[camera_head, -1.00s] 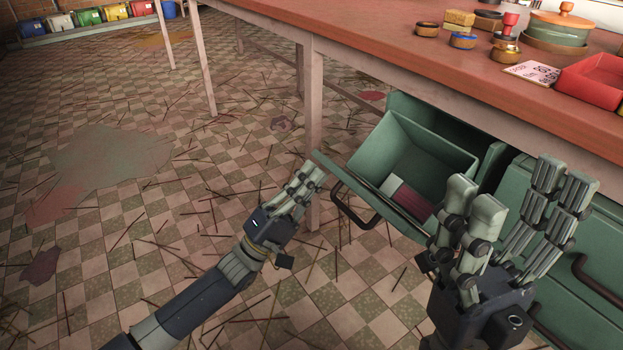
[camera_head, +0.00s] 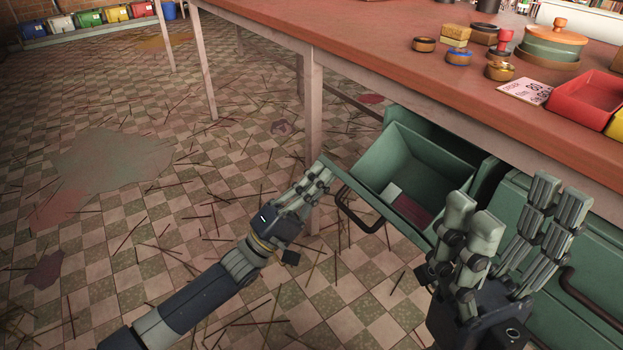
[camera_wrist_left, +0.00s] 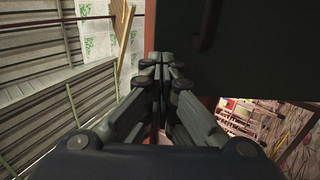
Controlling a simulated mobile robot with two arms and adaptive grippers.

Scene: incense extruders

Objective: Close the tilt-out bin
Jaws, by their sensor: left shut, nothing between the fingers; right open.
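The green tilt-out bin (camera_head: 411,160) hangs tilted open under the red table, with its dark handle (camera_head: 356,212) on the front. A pinkish and white packet (camera_head: 412,207) lies inside it. My left gripper (camera_head: 322,169) is shut and empty, its fingertips at the left top corner of the bin's front; I cannot tell whether they touch. In the left wrist view the shut fingers (camera_wrist_left: 164,70) lie beside a dark green panel (camera_wrist_left: 240,50). My right gripper (camera_head: 503,205) is open and empty in front of the bin's right side, hiding part of it.
The red tabletop (camera_head: 400,60) above carries stamps, a green lidded pot (camera_head: 553,42) and a red tray (camera_head: 585,98). A table leg (camera_head: 313,130) stands just behind my left fingers. A closed green bin (camera_head: 590,240) is at right. Sticks litter the tiled floor.

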